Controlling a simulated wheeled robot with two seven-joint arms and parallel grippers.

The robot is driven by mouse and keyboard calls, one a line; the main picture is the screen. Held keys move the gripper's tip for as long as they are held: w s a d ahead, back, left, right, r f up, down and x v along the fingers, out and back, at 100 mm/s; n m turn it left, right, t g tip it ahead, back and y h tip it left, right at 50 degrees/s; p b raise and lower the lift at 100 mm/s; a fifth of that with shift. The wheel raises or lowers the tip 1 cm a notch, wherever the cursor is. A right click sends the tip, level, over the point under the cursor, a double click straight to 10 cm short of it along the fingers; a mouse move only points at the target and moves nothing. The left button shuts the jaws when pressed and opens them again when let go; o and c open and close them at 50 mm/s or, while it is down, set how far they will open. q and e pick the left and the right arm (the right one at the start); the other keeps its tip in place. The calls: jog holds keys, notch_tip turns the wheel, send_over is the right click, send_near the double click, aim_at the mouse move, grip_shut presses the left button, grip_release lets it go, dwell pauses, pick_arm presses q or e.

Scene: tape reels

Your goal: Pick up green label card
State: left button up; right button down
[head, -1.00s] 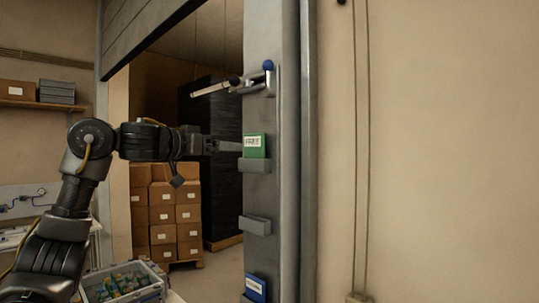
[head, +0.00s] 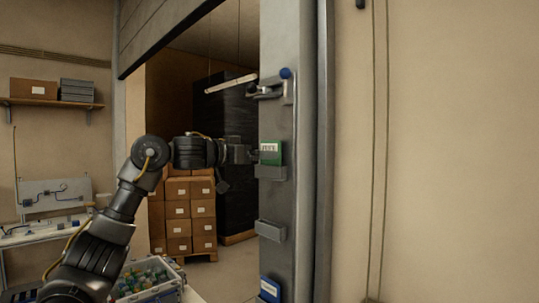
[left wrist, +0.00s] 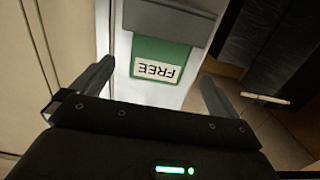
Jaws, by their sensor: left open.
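The green label card (head: 271,152) has a white panel and stands in the upper grey holder (head: 270,173) on the metal door post. In the left wrist view the card (left wrist: 160,57) reads "FREE", upside down, between and ahead of my fingers. My left gripper (head: 253,154) is at the card's left edge in the head view. In the left wrist view its two fingers (left wrist: 153,82) are spread wide and nothing is between their tips. I cannot tell whether a finger touches the card. My right gripper is not in view.
An empty grey holder (head: 271,230) sits lower on the post, and a blue card (head: 269,289) below it. A lever with a blue knob (head: 285,73) sticks out above. Stacked boxes (head: 190,216) stand beyond the doorway. A bin of reels (head: 147,281) is at lower left.

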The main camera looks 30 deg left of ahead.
aim_at(265, 145)
pick_arm(q)
jog(key=p+x, duration=0.2)
jog(key=x, duration=0.2)
jog(key=shift+w+d+f, duration=0.1)
jog(key=shift+d, duration=0.05)
jog(key=shift+c, duration=0.6)
jog(key=c, duration=0.9)
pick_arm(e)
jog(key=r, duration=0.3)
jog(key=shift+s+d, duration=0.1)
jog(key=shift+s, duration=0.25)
